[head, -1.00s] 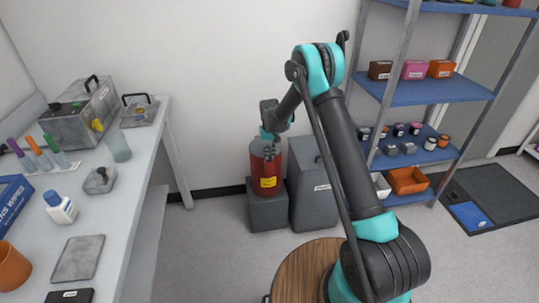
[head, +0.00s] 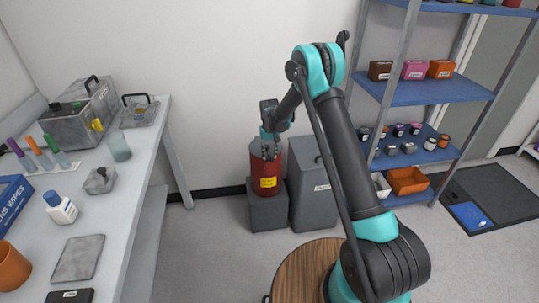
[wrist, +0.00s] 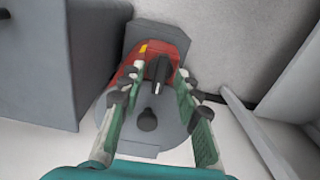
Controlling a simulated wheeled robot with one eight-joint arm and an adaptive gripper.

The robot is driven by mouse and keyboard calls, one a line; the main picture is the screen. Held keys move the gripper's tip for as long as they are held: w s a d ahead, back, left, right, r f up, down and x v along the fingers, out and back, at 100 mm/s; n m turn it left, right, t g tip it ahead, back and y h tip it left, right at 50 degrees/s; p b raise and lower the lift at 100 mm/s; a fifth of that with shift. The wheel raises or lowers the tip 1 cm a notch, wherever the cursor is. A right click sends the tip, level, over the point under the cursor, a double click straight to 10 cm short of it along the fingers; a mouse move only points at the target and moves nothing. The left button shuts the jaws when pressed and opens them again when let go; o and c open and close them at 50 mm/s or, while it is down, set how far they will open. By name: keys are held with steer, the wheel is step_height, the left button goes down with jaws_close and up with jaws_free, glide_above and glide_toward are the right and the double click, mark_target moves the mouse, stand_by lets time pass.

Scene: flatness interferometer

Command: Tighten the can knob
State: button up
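The red can (head: 267,176) with a yellow label stands upright on a grey box at the wall. In the wrist view its red side (wrist: 130,73) and flat grey top (wrist: 118,120) show. A black knob with a white mark (wrist: 158,76) lies between the fingertips of my gripper (wrist: 161,80). A second, rounder black knob (wrist: 147,120) sits on the grey top, nearer the palm. My gripper (head: 267,150) is at the can's top in the head view. Its fingers are apart, with gaps visible on both sides of the marked knob.
A grey bin (head: 313,185) stands close to the right of the can. The grey box (head: 268,214) is under the can. A white workbench (head: 120,195) with instruments is at the left. A blue shelf rack (head: 425,90) stands at the right.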

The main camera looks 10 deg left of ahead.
mark_target(270, 156)
step_height(270, 156, up, 12)
stand_by(0.5)
steer(key=s+d+r+m+t, duration=0.1)
steer(key=s+d+r, duration=0.4)
steer(key=s+d, duration=0.4)
steer(key=s+d+r+m+t, duration=0.1)
steer(key=s+d+r, duration=0.4)
steer(key=s+d, duration=0.4)
steer(key=s+d+f, duration=0.1)
steer(key=s+d, duration=0.2)
steer(key=s, duration=0.3)
steer(key=s+d+f+m+t, duration=0.1)
steer(key=s+d, duration=0.3)
steer(key=s, duration=0.3)
steer(key=s+d+f+t, duration=0.1)
steer(key=s+d+f, duration=0.1)
steer(key=s+d, duration=0.2)
steer(key=s, duration=0.3)
steer(key=shift+s+d+m, duration=0.15)
steer(key=shift+m, duration=0.15)
steer(key=shift+f, duration=0.1)
